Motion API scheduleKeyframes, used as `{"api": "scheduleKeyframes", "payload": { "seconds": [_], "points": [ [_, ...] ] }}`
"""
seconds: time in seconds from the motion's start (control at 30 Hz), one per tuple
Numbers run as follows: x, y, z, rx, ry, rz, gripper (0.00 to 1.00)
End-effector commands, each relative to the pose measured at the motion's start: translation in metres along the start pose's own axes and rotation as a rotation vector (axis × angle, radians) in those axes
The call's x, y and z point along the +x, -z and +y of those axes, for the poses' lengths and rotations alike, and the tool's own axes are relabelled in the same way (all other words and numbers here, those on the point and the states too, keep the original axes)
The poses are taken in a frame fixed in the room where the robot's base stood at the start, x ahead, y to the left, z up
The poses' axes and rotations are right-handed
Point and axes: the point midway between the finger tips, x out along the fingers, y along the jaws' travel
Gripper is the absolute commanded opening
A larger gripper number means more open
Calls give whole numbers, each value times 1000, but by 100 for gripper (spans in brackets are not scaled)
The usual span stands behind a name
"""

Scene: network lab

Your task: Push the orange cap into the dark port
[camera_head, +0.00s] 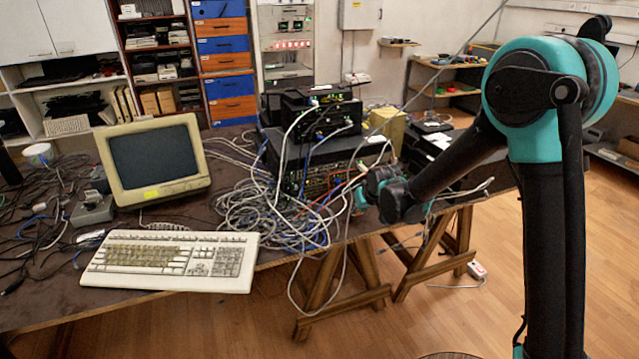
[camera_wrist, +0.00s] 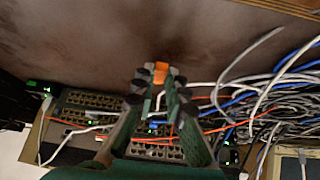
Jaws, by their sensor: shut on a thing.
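My gripper (camera_wrist: 158,82) is shut on the small orange cap (camera_wrist: 161,70), which shows between its two dark fingertips in the wrist view. In the head view my gripper (camera_head: 363,190) is at the front of the equipment stack, close to the table's edge, with a bit of orange at its tip. The network switch (camera_wrist: 72,108) with rows of ports lies partly behind the fingers in the wrist view. I cannot tell which opening is the dark port. Fingers and cables hide part of the port rows. I cannot tell whether the cap touches anything.
A tangle of white, blue and orange cables (camera_head: 262,200) spreads beside the equipment stack (camera_head: 310,150) and hangs over the table's edge. A monitor (camera_head: 152,160) and keyboard (camera_head: 170,262) stand at the left. Wooden trestles (camera_head: 335,285) support the table. The floor at right is mostly clear.

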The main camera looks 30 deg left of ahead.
Motion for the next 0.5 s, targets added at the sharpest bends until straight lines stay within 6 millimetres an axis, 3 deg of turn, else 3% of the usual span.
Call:
{"api": "scheduleKeyframes", "payload": {
  "seconds": [0.5],
  "points": [
    [-20,13,0,0,0,0,0]
  ]
}}
